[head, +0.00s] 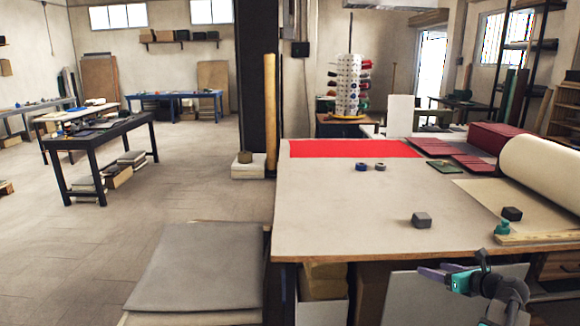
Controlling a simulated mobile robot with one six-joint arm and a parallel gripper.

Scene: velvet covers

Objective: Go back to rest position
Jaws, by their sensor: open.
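My gripper (438,272), with purple and teal parts, is at the lower right, in front of the front edge of the large table (340,220). It points to the left, and its jaws are open. I see nothing held between them. My arm comes up from the bottom right and is partly cut off by the frame. A grey block (421,220) lies on the table behind the gripper, apart from it.
The table also bears a red cloth (350,148), a dark block (511,213), a teal object (502,228), small rolls (361,167) and a large cream roll (545,172). A grey-topped stack (200,265) stands left of the table.

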